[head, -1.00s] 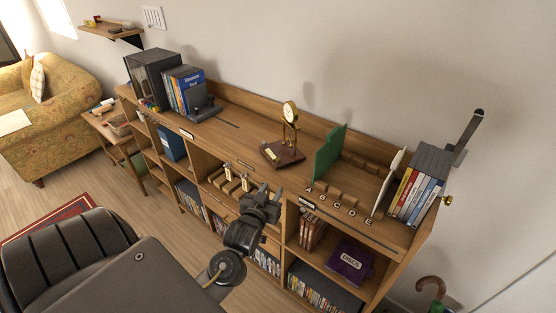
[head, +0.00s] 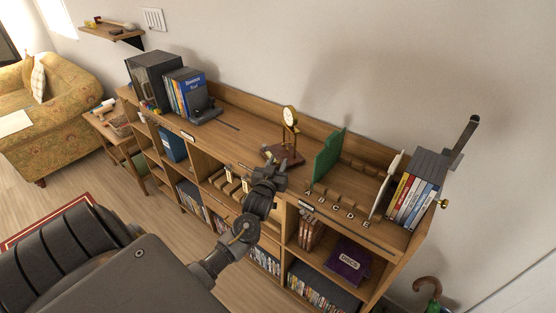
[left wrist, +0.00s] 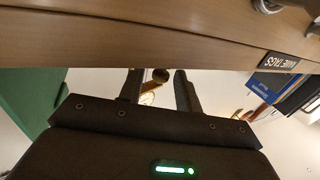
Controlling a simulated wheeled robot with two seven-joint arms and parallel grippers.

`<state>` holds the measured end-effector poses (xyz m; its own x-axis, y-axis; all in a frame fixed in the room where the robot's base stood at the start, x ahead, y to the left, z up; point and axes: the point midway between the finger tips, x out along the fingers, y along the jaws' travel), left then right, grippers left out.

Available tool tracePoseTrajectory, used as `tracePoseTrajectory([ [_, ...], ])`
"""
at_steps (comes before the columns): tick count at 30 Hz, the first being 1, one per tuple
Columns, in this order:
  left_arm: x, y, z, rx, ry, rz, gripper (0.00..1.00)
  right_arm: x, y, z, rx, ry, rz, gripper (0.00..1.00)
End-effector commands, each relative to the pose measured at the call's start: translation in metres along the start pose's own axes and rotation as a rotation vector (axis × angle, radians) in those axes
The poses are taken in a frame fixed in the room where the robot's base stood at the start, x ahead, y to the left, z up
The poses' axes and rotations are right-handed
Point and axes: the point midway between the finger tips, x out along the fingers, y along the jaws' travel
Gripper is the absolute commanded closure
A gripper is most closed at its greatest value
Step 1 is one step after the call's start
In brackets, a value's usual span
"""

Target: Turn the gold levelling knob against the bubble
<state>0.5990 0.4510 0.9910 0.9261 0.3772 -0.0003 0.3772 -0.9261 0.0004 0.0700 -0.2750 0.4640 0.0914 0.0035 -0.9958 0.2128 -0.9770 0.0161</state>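A small gold clock (head: 290,116) stands upright on a dark wooden base (head: 291,158) on the shelf top. My left gripper (head: 270,166) is at the front left of this base, level with the shelf's front edge. I cannot tell whether the fingers touch either part. No bubble can be made out. My right gripper is not in view.
A green bookend (head: 328,155) stands right of the clock, beside wooden lettered slots. Cases (head: 415,195) stand at the right end, with another gold knob (head: 442,204) beside them. Dark boxes and a blue book (head: 190,90) stand left. The shelf top between is mostly clear.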

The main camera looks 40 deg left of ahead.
Motion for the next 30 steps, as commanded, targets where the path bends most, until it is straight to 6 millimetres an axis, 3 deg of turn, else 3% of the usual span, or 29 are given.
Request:
tracePoseTrajectory([
  [4, 0.0099, -0.0002, -0.0009, 0.001, 0.001, 0.000, 0.66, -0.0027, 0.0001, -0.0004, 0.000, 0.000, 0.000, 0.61],
  [13, 0.0114, 0.0000, 0.0001, 0.001, 0.000, 0.000, 0.66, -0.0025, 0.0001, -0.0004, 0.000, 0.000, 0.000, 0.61],
  [21, 0.0112, 0.0000, 0.0001, 0.000, 0.000, 0.000, 1.00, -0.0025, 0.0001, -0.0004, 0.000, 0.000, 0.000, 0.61],
  [30, 0.0115, -0.0011, 0.0003, 0.004, 0.001, 0.108, 1.00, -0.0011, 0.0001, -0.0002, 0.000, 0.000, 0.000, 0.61],
])
